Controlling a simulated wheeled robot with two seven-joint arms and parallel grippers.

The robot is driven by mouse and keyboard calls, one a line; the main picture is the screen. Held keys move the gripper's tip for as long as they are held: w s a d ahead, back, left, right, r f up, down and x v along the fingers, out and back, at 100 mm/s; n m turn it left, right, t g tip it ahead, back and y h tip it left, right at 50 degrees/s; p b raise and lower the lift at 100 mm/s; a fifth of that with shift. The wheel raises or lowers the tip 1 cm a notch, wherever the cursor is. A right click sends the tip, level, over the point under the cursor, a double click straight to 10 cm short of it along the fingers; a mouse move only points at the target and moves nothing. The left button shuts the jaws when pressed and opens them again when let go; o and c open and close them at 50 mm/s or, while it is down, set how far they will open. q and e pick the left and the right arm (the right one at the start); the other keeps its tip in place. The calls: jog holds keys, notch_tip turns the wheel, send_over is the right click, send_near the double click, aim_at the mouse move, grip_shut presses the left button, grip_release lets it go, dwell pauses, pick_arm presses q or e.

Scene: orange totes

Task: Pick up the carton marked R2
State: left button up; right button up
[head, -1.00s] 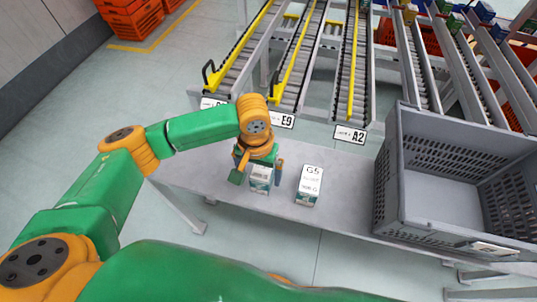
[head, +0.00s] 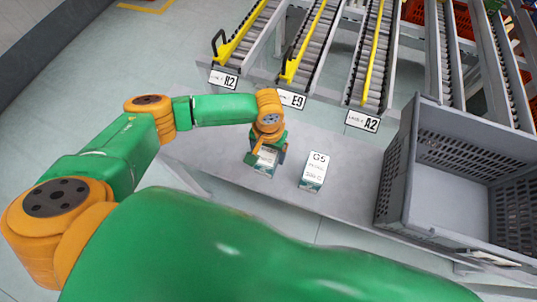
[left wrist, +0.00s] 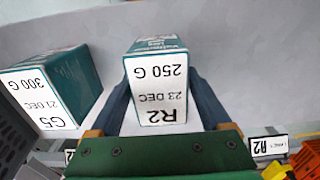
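The carton marked R2 (head: 267,161), white and teal, stands on the grey table beneath my left gripper (head: 267,150). In the left wrist view, its white face (left wrist: 157,92) reads R2, 23 DEC, 250 G. The two dark fingers of my left gripper (left wrist: 157,85) lie along both sides of the R2 carton and appear closed against it. The gripper body hides part of the carton in the head view. My right gripper is not in view.
A similar carton marked G5 (head: 314,171) stands just right of the R2 carton, with a small gap. A grey crate (head: 396,170) stands farther right on the table (head: 345,200). Roller lanes with labels R2, E9 and A2 (head: 363,121) run behind.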

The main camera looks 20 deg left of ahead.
pick_arm(q)
jog(key=shift+s+r, duration=0.1)
jog(key=c, duration=1.1)
grip_shut()
